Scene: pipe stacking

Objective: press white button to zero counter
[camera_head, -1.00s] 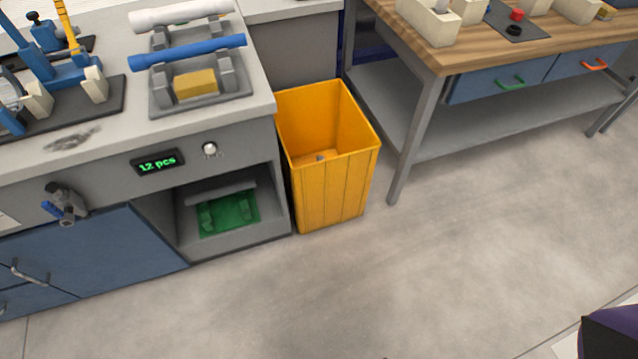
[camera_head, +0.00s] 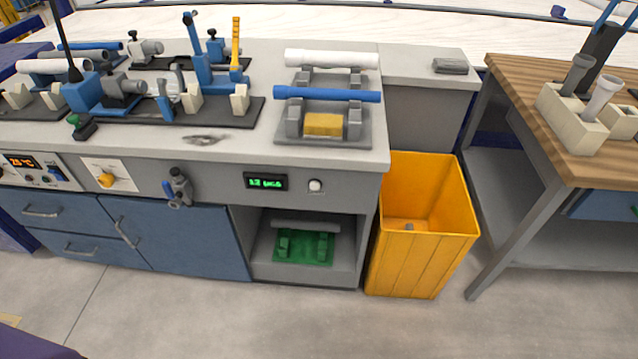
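The white button (camera_head: 315,185) is a small round knob on the grey front panel of the workbench. The counter (camera_head: 265,182) is a dark display just left of the button, with green digits that look like "12 pcs". Neither of my grippers is in view, and nothing covers the button or the counter.
Above the button, a grey rack (camera_head: 365,128) holds a blue pipe (camera_head: 328,94) and a white pipe (camera_head: 332,58). Below is an open shelf with a green holder (camera_head: 303,247). A yellow bin (camera_head: 420,262) stands to the right. The floor (camera_head: 250,325) in front is clear.

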